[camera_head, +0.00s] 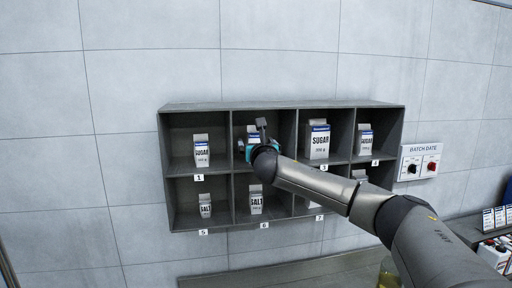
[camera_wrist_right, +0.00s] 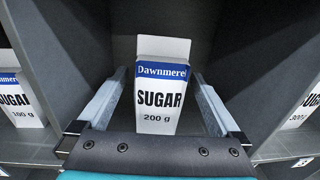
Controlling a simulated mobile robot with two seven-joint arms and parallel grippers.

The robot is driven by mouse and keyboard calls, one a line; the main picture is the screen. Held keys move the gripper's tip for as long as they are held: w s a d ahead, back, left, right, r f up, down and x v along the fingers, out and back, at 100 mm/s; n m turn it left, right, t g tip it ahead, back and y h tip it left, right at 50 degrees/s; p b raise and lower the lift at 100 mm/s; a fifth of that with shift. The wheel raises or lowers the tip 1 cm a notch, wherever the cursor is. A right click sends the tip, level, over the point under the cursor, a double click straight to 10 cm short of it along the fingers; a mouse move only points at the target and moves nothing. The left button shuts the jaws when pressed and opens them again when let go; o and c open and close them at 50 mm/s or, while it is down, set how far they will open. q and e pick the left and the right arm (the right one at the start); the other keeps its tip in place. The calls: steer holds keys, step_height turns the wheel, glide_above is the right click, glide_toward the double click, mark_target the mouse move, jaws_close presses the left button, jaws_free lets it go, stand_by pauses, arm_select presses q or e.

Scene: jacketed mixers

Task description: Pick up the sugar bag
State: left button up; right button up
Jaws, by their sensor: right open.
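In the right wrist view a white sugar bag (camera_wrist_right: 160,88) with a blue band reads "Dawnmere SUGAR 200 g" and stands upright in a shelf compartment. My right gripper (camera_wrist_right: 155,95) is open, with one finger on each side of the bag; I cannot tell whether they touch it. In the head view this bag is mostly hidden behind my right gripper (camera_head: 257,133) in compartment 2. Other sugar bags stand in compartment 1 (camera_head: 201,151), compartment 3 (camera_head: 319,140) and compartment 4 (camera_head: 365,139). My left gripper is not in view.
The grey wall shelf (camera_head: 280,105) has dividers close on both sides of my right gripper. Salt bags stand in lower compartments 5 (camera_head: 205,206) and 6 (camera_head: 256,200). A "BATCH DATE" panel (camera_head: 419,161) with knobs is right of the shelf. More packs (camera_head: 493,218) stand far right.

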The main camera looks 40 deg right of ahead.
steer(key=c, duration=1.5)
steer(key=shift+c, duration=0.3)
steer(key=shift+r, duration=0.15)
